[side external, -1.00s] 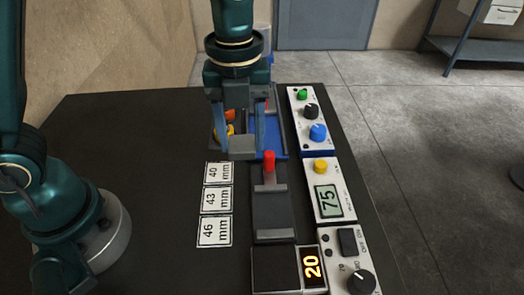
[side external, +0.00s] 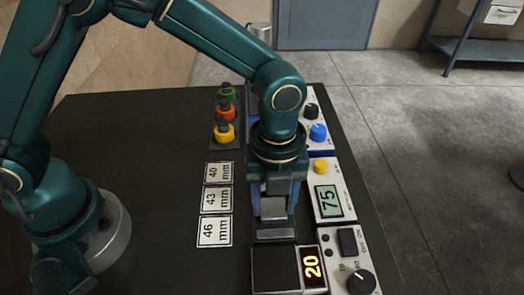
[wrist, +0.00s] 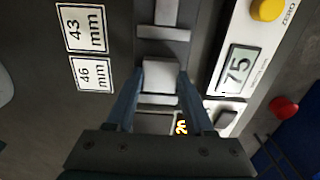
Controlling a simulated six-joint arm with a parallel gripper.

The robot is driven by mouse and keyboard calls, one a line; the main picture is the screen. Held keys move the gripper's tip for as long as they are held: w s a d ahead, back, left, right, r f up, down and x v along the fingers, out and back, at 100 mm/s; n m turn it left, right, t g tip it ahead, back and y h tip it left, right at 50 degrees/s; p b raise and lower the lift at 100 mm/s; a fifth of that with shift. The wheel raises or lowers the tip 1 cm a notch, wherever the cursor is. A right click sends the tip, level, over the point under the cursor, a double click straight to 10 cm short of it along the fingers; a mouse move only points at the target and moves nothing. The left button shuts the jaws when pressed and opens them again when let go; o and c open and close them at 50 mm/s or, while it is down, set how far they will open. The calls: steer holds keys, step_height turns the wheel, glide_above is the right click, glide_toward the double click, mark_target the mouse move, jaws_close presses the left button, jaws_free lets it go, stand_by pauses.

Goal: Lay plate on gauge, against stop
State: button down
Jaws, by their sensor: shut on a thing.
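My gripper (side external: 273,207) points down over the dark track between the labels and the display panel, which looks like the gauge (wrist: 173,50). It is shut on a grey plate (wrist: 160,75), also visible between the fingers in the side view (side external: 272,209). In the wrist view the plate lies between two grey crossbars, a far one (wrist: 163,33) and a near one (wrist: 158,99). The near bar also shows in the side view (side external: 275,236). I cannot tell which bar is the stop, or whether the plate touches the track or a bar.
Labels for 40, 43 and 46 mm (side external: 214,231) lie left of the track. A dark box (side external: 275,268) with a "20" display is in front. The "75" panel (side external: 325,177) is close on the right. Green, red and yellow knobs (side external: 225,133) stand behind left. The table's left is clear.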

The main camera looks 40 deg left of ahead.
mark_target(274, 207)
steer(key=shift+c, duration=1.4)
jaws_free()
steer(key=shift+f, duration=0.15)
steer(key=a+r+n+t, duration=0.1)
steer(key=a+r+n, duration=0.2)
steer(key=r, duration=0.5)
steer(key=a+r+n, duration=0.2)
steer(key=r+n, duration=0.1)
steer(key=r, duration=0.4)
steer(key=s+a+n+t, duration=0.2)
steer(key=s+a+n, duration=0.2)
steer(key=n, duration=0.6)
steer(key=s+a+f+n+t, duration=0.1)
steer(key=s+a+n+t, duration=0.1)
steer(key=s+a+n, duration=0.2)
steer(key=shift+s+a+n+t, duration=0.35)
steer(key=shift+a+n, duration=1.5)
steer(key=shift+n, duration=1.65)
